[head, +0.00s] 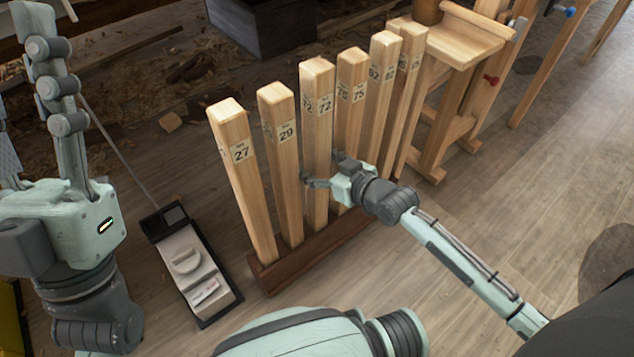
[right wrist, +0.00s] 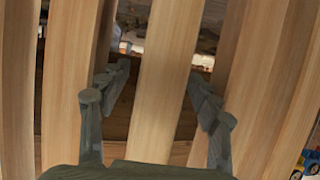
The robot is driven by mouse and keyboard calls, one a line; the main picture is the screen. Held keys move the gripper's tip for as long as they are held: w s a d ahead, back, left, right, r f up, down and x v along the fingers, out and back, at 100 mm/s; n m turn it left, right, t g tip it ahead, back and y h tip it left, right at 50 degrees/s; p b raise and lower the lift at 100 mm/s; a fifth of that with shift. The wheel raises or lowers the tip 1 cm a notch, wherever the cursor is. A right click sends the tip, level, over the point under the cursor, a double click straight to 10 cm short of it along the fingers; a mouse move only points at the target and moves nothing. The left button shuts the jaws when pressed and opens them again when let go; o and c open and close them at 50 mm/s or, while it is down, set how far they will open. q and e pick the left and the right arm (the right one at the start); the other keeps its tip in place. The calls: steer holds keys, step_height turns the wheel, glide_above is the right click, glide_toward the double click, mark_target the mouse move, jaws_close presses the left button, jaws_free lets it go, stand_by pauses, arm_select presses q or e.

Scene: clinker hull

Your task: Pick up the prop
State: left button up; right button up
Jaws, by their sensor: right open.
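Several square wooden props stand in a row in a dark wooden rack (head: 312,250). They are labelled 27 (head: 232,160), 29 (head: 278,110) and 72 (head: 317,85), then 75 (head: 350,75) and more behind. My right gripper (head: 324,172) is open at the prop marked 72, about halfway up. In the right wrist view my fingers (right wrist: 158,85) lie on either side of one upright prop (right wrist: 165,70), seemingly this one, with gaps beside it. My left gripper (head: 45,110) is raised at the left, away from the props; whether it is open is unclear.
A black tray with a pale device (head: 190,262) lies on the floor left of the rack. A wooden workbench (head: 455,40) stands behind the props at the right. A dark crate (head: 262,25) is at the back. Open plank floor (head: 500,200) lies to the right.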

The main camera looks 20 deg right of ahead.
jaws_close()
steer(key=shift+w+r, duration=0.1)
steer(key=shift+r, duration=0.05)
stand_by(0.5)
